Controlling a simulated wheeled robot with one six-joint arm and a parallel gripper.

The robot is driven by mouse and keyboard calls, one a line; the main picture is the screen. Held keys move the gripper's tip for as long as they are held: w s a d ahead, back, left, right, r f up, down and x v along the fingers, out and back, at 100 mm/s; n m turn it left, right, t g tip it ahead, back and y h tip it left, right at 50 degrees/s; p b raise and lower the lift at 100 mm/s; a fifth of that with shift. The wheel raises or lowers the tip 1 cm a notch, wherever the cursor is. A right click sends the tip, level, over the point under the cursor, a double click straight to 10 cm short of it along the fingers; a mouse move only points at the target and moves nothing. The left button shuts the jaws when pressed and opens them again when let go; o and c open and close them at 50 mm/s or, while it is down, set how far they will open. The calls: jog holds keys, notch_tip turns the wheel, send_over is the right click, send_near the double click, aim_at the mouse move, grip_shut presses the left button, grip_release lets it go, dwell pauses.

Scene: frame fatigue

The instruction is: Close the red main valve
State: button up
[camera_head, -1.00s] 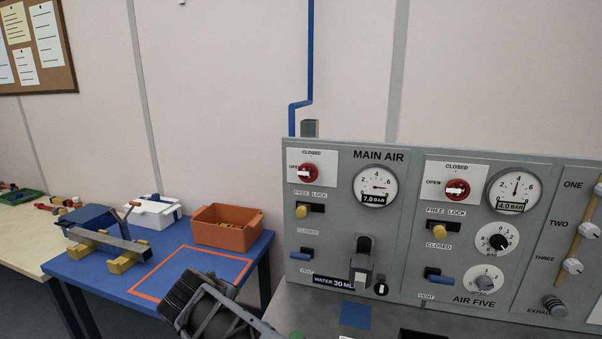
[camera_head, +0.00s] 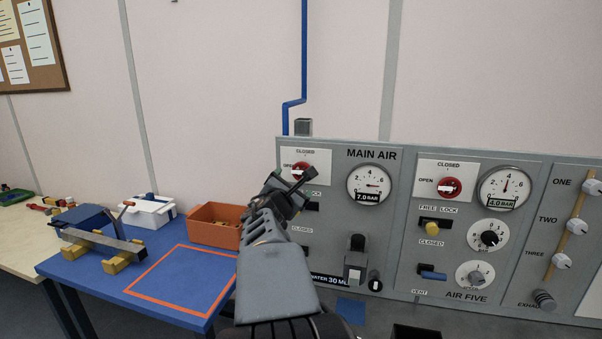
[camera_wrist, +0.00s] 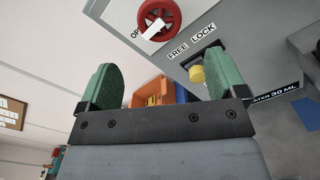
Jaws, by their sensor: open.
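The red main valve (camera_head: 300,168) is a round red knob with a white bar on the MAIN AIR panel, partly hidden behind my gripper in the head view. In the wrist view the red main valve (camera_wrist: 171,12) is at the top edge, cut off. Its white bar lies toward the OPEN label. My gripper (camera_head: 290,183) is raised in front of the panel's left part, just below the valve in the picture. In the wrist view my gripper's green fingers (camera_wrist: 165,68) are wide apart with nothing held; the valve appears beyond them.
A yellow FREE LOCK knob (camera_wrist: 197,74) sits close below the valve. The MAIN AIR gauge (camera_head: 370,184) reads 7.0 bar. A similar red valve (camera_head: 449,187) is on the AIR FIVE section. A blue table (camera_head: 75,277) with an orange bin (camera_head: 212,232) stands left.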

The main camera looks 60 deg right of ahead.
aim_at(302, 171)
jog(key=p+x, duration=0.2)
jog(key=x, duration=0.8)
jog(key=shift+d, duration=0.3)
jog(key=shift+f, duration=0.1)
jog(key=c, duration=0.9)
